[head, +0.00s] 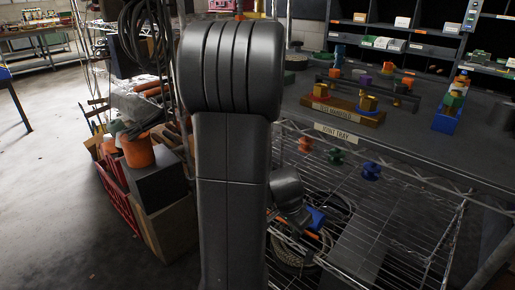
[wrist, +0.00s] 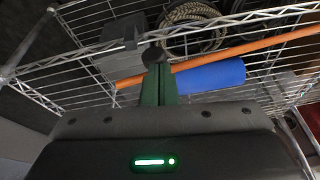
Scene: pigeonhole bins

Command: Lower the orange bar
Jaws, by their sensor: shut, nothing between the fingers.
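The orange bar (wrist: 255,47) is a long thin rod running slantwise across the wrist view, with a blue cylinder (wrist: 212,76) right beside it. In the head view a short piece of orange (head: 312,236) shows low near the wire rack, beside a blue part (head: 316,216); my arm hides much of that area. My gripper (wrist: 154,62) shows green fingers closed together, with nothing between them. In the picture the fingers cross in front of the bar near its left end; I cannot tell whether they touch it.
A wire rack (wrist: 100,47) with a coiled rope (wrist: 192,27) and a grey box (wrist: 122,55) lies behind the bar. A grey bench (head: 420,155) with wooden blocks and coloured knobs stands above the rack at right.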

